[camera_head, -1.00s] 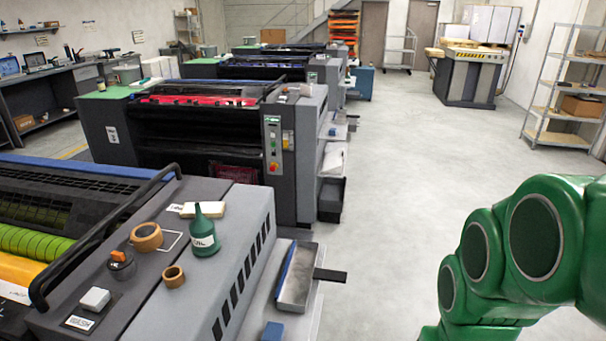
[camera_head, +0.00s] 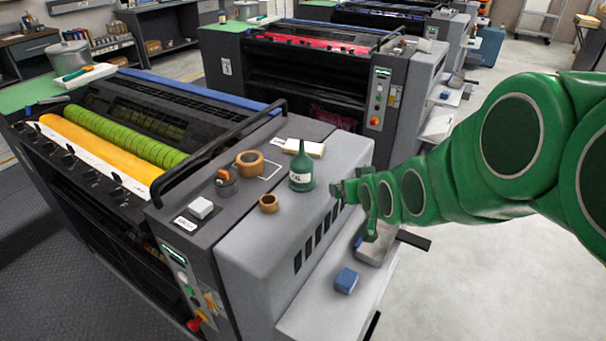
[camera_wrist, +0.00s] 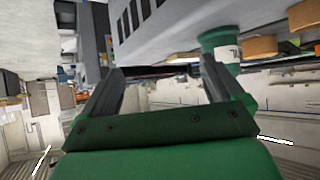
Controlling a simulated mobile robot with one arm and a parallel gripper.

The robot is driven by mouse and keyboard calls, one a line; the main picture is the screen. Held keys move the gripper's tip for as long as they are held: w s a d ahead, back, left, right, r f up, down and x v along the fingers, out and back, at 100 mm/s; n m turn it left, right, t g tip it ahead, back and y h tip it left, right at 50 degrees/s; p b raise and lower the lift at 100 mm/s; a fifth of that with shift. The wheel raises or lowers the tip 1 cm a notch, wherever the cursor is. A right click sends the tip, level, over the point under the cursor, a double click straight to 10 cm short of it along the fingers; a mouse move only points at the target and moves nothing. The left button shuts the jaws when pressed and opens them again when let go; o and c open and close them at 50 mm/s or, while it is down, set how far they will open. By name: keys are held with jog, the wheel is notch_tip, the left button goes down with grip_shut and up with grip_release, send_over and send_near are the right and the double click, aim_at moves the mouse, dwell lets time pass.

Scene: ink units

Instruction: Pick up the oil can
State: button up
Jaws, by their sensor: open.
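In the wrist view my gripper (camera_wrist: 160,68) shows two dark fingers spread apart. The can (camera_wrist: 222,42) appears there behind the right finger, which hides part of it, and not between the fingertips.
Tape rolls (camera_head: 250,163) and (camera_head: 269,203), a white box (camera_head: 304,148) and a small white block (camera_head: 201,208) sit around the can. A black rail (camera_head: 215,150) curves left of them. A side shelf holds a blue block (camera_head: 346,280) and a tray (camera_head: 377,245). Floor at right is clear.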

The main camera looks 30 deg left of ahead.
aim_at(306, 168)
jog(key=a+y, duration=0.1)
jog(key=a, duration=0.2)
jog(key=s+a+n+y, duration=0.1)
jog(key=a, duration=0.3)
jog(key=a+r+y, duration=0.1)
jog(key=a, duration=0.3)
jog(key=shift+s+a+n+y, duration=0.2)
jog(key=shift+n+y, duration=0.1)
jog(key=shift+n, duration=0.1)
jog(key=shift+x, duration=3.8)
jog(key=shift+c, duration=0.2)
jog(key=c, duration=1.3)
jog(key=shift+r, duration=0.1)
